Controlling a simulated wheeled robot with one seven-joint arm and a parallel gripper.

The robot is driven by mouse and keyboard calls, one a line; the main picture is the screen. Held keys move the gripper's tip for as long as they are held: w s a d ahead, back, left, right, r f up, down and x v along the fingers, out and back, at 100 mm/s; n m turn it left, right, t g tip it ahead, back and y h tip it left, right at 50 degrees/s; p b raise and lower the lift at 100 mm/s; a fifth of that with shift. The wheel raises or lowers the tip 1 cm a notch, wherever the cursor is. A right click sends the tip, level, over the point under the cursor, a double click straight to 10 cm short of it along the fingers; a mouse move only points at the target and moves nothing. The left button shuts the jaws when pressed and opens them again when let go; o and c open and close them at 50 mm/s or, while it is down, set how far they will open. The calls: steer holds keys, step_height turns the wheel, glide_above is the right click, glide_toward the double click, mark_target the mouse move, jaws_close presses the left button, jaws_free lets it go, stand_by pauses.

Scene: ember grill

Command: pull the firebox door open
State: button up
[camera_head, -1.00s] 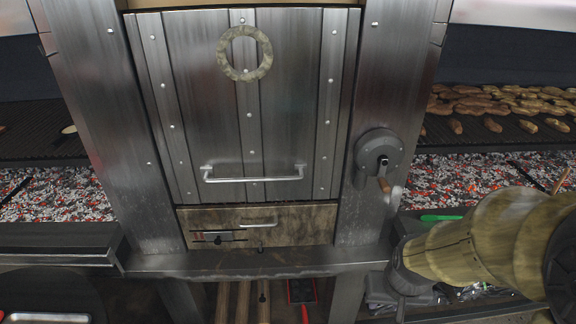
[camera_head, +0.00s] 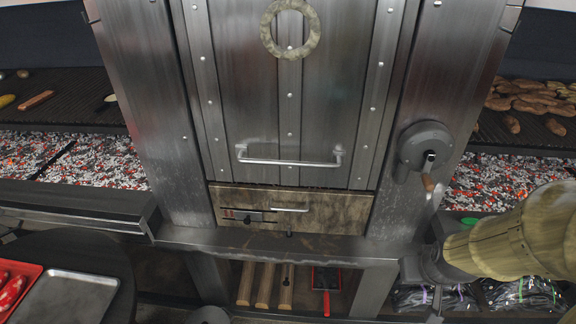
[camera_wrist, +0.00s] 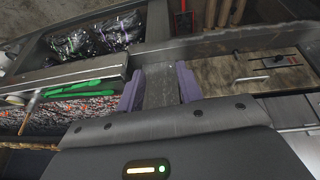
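A large riveted metal door (camera_head: 255,110) with a horizontal bar handle (camera_head: 288,160) stands in the middle of the head view. Below it is a low brownish panel (camera_head: 335,212) with a small handle (camera_head: 290,209) and a slider. Both look closed; I cannot tell which is called the firebox door. The panel (camera_wrist: 215,75) and its small handle (camera_wrist: 252,78) show at the right of the wrist view. My gripper (camera_wrist: 160,88) has its purple fingers apart, with a metal post beyond the gap. It touches no handle and is right of both doors in the head view.
A crank (camera_head: 427,160) sits on the right metal post. Hot coals and grates (camera_head: 95,162) lie on both sides. A ledge (camera_head: 270,243) runs under the panel, with wooden handles and a red tool below. Green tongs (camera_wrist: 85,88) lie near my gripper in the wrist view.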

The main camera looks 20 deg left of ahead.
mark_target(287, 163)
steer(key=w+a+f+n+t+y+b, duration=0.35)
steer(key=w+a+n+t, duration=0.35)
steer(key=w+a+n, duration=0.6)
steer(key=s+a+r+n+t+y+b, duration=0.1)
steer(key=a+n+t+y, duration=0.3)
steer(key=a+n+y, duration=0.4)
steer(key=s+a+r+n, duration=0.1)
steer(key=a+n, duration=0.1)
steer(key=a, duration=0.4)
steer(key=shift+a+r+t+b, duration=0.2)
steer(key=shift+a+t+b, duration=0.1)
steer(key=shift+b, duration=0.1)
steer(key=p+x, duration=0.5)
steer(key=x, duration=1.2)
steer(key=shift+w+a+r, duration=0.1)
steer(key=shift+w+a, duration=0.05)
steer(key=shift+a, duration=0.05)
